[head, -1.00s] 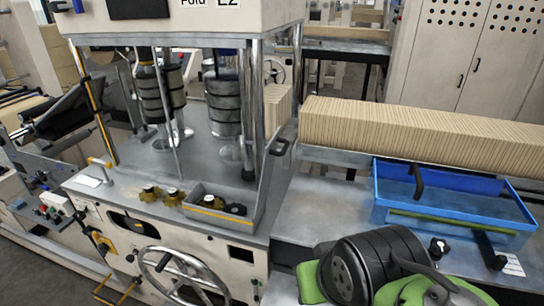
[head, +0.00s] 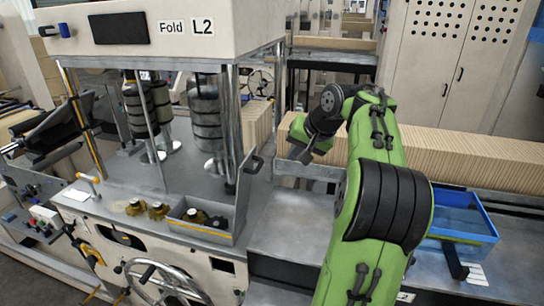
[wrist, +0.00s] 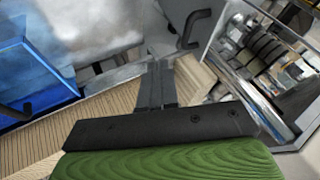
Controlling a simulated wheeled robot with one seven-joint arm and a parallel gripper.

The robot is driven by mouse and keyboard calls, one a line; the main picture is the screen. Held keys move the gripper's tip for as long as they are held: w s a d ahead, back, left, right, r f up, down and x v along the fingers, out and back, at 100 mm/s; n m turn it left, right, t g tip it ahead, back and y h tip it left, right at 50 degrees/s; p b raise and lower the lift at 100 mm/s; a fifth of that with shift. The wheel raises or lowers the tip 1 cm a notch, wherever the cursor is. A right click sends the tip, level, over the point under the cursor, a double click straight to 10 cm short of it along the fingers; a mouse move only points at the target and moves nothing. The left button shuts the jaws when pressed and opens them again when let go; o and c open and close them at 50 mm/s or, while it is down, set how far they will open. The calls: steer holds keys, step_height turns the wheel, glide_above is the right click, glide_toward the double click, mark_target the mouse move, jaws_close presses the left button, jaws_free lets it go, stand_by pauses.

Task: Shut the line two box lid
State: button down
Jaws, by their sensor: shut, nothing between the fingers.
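The machine marked Fold L2 (head: 165,20) stands on the left in the head view. On its front deck is a small open grey box (head: 200,228) with a yellow front edge and dark knobs inside. A grey panel (head: 246,190), apparently its lid, stands raised at the box's right side, with a black handle (head: 254,163) at its top. The handle also shows in the wrist view (wrist: 193,30). My gripper (head: 305,156) is to the right of the handle, apart from it, in front of the kraft stack. In the wrist view its fingers (wrist: 156,75) are together and empty.
A long fan-folded kraft stack (head: 465,157) runs along the right, behind my arm. A blue bin (head: 462,222) sits at the right. Metal posts (head: 236,125) and a handwheel (head: 160,285) belong to the machine. The grey table (head: 295,225) between machine and arm is clear.

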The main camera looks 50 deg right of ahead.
steer(key=w+f+b, duration=0.1)
steer(key=w+f, duration=0.6)
steer(key=w, duration=0.1)
steer(key=shift+w+a, duration=0.15)
steer(key=shift+a, duration=0.25)
steer(key=shift+w+a+r, duration=0.1)
